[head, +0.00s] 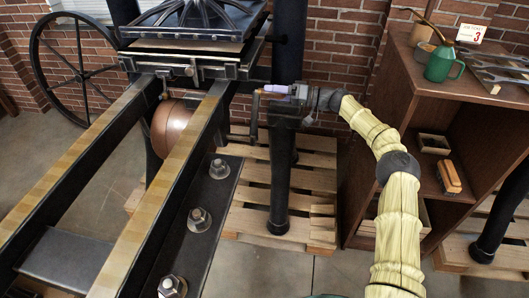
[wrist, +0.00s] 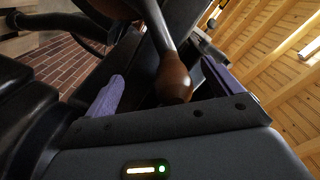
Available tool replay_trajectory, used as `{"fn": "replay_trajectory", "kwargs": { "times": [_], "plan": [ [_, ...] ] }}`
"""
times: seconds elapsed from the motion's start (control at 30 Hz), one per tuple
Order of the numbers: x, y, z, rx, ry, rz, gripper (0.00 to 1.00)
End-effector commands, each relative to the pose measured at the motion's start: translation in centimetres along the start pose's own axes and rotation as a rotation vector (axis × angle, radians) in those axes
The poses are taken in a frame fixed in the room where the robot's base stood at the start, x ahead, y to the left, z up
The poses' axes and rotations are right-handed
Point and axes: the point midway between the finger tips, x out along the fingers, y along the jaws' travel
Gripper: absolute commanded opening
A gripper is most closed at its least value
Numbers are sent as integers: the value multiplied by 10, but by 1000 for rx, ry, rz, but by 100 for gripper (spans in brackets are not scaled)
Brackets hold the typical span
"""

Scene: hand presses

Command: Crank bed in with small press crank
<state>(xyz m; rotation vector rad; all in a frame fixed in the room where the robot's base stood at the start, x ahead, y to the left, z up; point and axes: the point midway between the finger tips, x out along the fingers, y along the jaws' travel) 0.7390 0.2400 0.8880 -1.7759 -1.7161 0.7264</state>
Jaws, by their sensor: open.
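The hand press has a dark ribbed platen (head: 200,15) at the top of the head view. The flat bed (head: 190,70) shows below it, at the far end of two long rails (head: 165,190). A small dark crank (head: 254,122) hangs at the right side of the press. My gripper (head: 277,89) is at the crank's upper end and hides part of it. In the wrist view, the crank's brown wooden handle (wrist: 174,78) lies between my two purple fingers, with visible gaps to both. My gripper is open around the handle, not clamped on it.
A dark post (head: 282,175) stands just below my gripper on a wooden pallet (head: 310,225). A wooden shelf (head: 440,110) at right holds a green oil can (head: 444,62) and a brush (head: 449,177). A large spoked wheel (head: 78,65) stands at left.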

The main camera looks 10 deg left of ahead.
Motion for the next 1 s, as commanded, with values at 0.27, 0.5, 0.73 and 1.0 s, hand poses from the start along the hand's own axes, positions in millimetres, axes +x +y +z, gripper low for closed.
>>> {"fn": "replay_trajectory", "kwargs": {
  "times": [0.27,0.5,0.73,1.0],
  "plan": [
    [-19,0,0,0,1,1,91],
    [-34,0,0,0,0,0,91],
    [-49,0,0,0,1,0,91],
    [-67,0,0,0,1,1,91]
  ]
}}
